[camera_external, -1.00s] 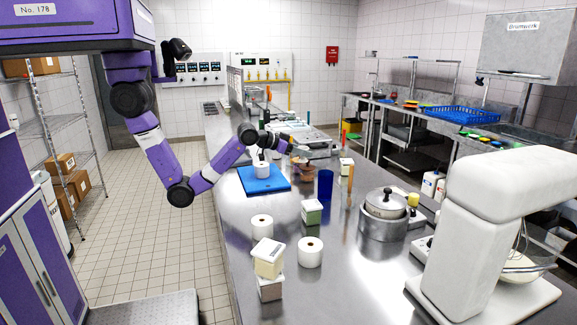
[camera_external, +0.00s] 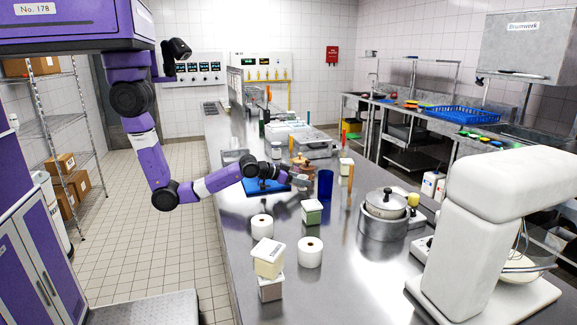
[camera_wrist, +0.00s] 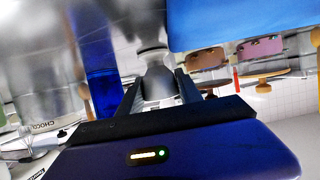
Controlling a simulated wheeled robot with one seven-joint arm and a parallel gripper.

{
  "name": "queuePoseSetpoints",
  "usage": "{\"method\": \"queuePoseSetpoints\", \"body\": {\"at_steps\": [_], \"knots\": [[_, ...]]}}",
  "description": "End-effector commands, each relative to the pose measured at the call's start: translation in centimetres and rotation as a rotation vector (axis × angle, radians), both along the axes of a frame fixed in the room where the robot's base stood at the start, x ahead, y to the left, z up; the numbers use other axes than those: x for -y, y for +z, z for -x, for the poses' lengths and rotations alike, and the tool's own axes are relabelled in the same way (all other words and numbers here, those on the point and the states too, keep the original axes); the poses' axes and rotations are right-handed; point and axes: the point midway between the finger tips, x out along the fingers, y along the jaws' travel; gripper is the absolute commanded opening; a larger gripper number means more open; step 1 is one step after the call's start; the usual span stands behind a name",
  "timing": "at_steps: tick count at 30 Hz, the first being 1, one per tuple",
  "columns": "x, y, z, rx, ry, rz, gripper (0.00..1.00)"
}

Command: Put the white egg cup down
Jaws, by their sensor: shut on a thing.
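My gripper (camera_external: 301,181) is low over the steel counter, by the right edge of the blue board (camera_external: 253,191). In the wrist view, its two fingers (camera_wrist: 160,94) are shut on a pale grey-white piece, which I take to be the white egg cup (camera_wrist: 157,77). The fingers cover its sides. The blue board also shows in the wrist view (camera_wrist: 235,22), close beside the held cup. In the external view the cup is too small and covered to make out. I cannot tell whether it touches the counter.
A dark blue cup (camera_external: 326,184) stands just right of my gripper, and also shows in the wrist view (camera_wrist: 103,92). Brown pots (camera_external: 306,170) stand behind.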

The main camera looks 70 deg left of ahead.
Motion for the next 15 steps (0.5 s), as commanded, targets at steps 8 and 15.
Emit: {"method": "queuePoseSetpoints", "body": {"at_steps": [8, 15], "knots": [[0.02, -0.34, -0.01, 0.0, 0.0, 0.0, 0.02], [0.02, -0.2, -0.01, 0.0, 0.0, 0.0, 0.64]]}}
